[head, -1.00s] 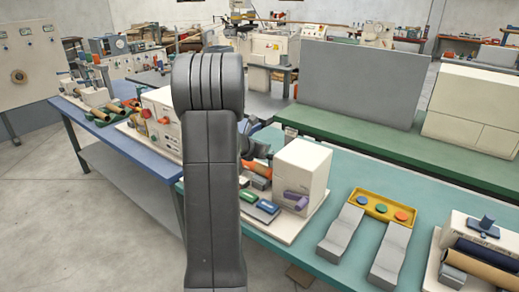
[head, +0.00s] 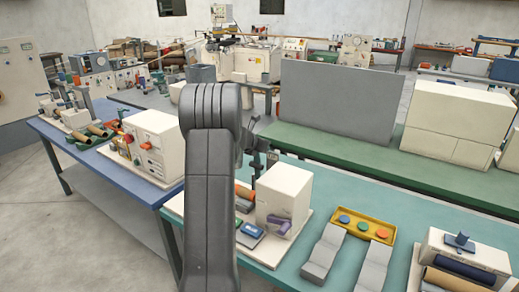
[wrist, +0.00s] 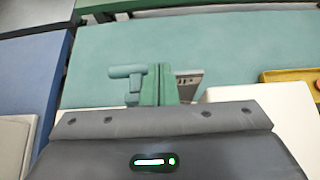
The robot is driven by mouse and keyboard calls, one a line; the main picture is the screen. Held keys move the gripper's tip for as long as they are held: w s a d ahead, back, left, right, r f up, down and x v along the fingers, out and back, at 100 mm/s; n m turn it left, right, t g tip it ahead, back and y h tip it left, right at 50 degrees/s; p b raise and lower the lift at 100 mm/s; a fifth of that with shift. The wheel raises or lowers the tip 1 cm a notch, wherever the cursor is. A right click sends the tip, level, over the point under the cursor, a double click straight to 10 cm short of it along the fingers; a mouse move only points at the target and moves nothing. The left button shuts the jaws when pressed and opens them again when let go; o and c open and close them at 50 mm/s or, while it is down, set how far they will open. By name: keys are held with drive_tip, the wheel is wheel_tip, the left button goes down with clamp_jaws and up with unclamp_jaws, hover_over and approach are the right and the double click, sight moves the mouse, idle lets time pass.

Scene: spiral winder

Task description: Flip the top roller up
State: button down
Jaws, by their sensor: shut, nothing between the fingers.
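A cream boxy machine (head: 285,190) stands on a pale base on the teal table, with an orange roller (head: 244,192), blue pads and a purple part (head: 283,226) around it. My arm hides its left side, and I cannot tell whether the orange roller is the top roller. My gripper (head: 265,160) is shut and empty, above and behind this machine's left edge, partly hidden by my arm. In the wrist view, its grey housing fills the bottom. A green part with a short crosswise cylinder (wrist: 150,85) shows beyond the housing; what it belongs to is unclear.
A yellow tray (head: 385,234) with coloured buttons and grey ramps stands right of the machine. A cream unit with a dark blue roller (head: 465,267) is at the far right. A grey panel (head: 335,105) stands behind. A blue table (head: 70,150) with machines is at left.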

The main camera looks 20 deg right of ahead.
drive_tip(key=shift+w+d, duration=0.6)
drive_tip(key=shift+d, duration=0.15)
